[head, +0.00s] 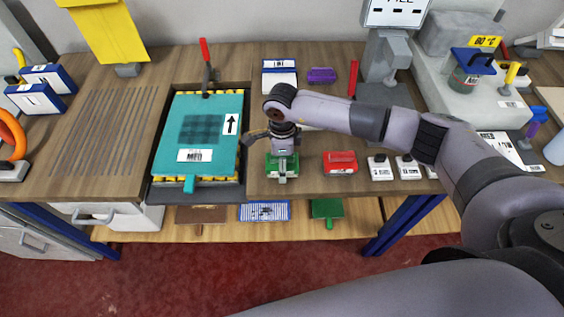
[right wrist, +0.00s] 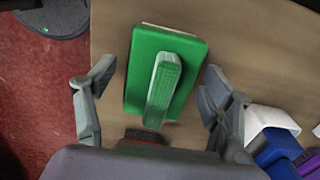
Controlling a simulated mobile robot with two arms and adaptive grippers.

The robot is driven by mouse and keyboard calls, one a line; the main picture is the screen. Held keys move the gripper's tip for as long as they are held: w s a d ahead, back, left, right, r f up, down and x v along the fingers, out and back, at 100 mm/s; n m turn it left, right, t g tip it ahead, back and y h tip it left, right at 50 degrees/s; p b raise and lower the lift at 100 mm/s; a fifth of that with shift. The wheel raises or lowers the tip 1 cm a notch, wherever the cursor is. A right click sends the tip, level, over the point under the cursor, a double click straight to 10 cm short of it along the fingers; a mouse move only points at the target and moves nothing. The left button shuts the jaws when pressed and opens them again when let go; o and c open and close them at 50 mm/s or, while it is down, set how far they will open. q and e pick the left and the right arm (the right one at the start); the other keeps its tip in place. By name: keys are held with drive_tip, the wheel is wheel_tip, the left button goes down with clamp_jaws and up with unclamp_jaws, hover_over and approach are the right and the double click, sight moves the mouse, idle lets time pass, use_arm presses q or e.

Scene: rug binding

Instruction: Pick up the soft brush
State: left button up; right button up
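A green block with a raised green handle (head: 275,168) lies on the workbench below my right gripper; it looks like a brush, but its label is too small to read. It also fills the middle of the right wrist view (right wrist: 145,75). My right gripper (head: 281,150) is open and points down over it. In the right wrist view the fingers (right wrist: 158,82) stand to either side of the green block, with gaps on both sides. A red block with a handle (head: 340,163) lies to its right, and a purple one (head: 321,75) lies farther back. My left gripper is not in view.
A teal press plate (head: 203,107) in a dark tray is left of the green block. White labelled blocks (head: 380,168) stand right of the red one. A grey machine (head: 385,95) is behind. A lower shelf (head: 285,229) holds a green-handled item.

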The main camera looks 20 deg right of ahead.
drive_tip(key=c, duration=1.3)
drive_tip(key=shift+r, duration=0.1)
wheel_tip(320, 180, up, 20)
drive_tip(key=b, duration=0.5)
drive_tip(key=o, duration=0.7)
drive_tip(key=c, duration=0.5)
